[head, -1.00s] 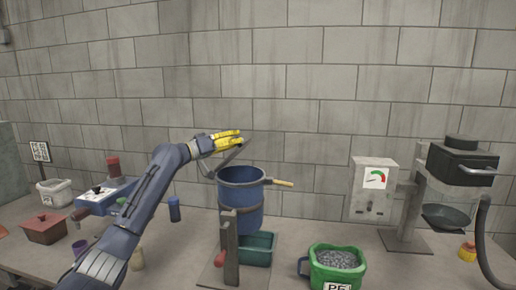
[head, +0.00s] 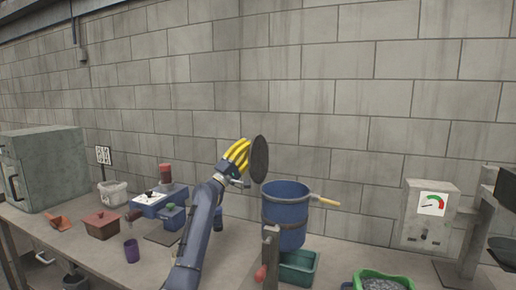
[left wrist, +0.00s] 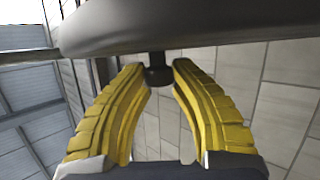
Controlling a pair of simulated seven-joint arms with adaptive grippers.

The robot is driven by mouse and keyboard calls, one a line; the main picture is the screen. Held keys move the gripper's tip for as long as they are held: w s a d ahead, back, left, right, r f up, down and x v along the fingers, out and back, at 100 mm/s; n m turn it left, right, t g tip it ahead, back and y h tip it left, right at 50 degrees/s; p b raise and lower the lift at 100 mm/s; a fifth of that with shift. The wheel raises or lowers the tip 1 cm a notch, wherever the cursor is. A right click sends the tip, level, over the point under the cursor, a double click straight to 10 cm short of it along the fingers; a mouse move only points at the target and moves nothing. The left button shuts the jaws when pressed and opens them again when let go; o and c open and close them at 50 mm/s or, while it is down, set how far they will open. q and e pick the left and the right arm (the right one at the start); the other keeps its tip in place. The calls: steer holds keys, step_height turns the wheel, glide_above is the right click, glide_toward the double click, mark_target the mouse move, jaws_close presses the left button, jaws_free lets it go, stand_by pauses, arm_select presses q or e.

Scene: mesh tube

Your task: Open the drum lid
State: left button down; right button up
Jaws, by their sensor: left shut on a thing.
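The blue drum (head: 286,215) stands on its bracket at the centre of the head view, its top open. Its dark round lid (head: 259,159) stands nearly upright, above the drum's left rim. My left gripper (head: 245,158), with yellow fingers, is at the left face of the lid. In the left wrist view, the fingers (left wrist: 158,77) close around the small dark knob (left wrist: 157,70) on the lid (left wrist: 200,35). Whether the lid is still joined to the drum is hard to see. My right gripper is not in view.
A teal bin (head: 298,268) sits below the drum, whose wooden handle (head: 325,201) sticks out right. A green bucket of grey grains (head: 382,282) is at the front right. A gauge box (head: 428,214) stands right. Boxes and cups crowd the bench at left.

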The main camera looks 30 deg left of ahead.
arm_select(q)
steer(key=shift+s+a+f+n+t+y, duration=0.1)
steer(key=shift+a+f+n+t+y, duration=0.35)
steer(key=shift+n+y, duration=0.5)
steer(key=shift+s+a+f+n+t+y, duration=0.1)
steer(key=shift+a+n+t+y, duration=0.1)
steer(key=shift+a+n+y, duration=0.7)
steer(key=shift+a+f+n+t+y, duration=0.35)
steer(key=shift+n+y, duration=0.3)
steer(key=shift+n, duration=0.5)
steer(key=c, duration=1.1)
jaws_free()
steer(key=shift+f, duration=0.1)
steer(key=d+v, duration=0.1)
steer(key=v, duration=1)
steer(key=shift+s+a+f, duration=0.3)
steer(key=shift+a, duration=0.2)
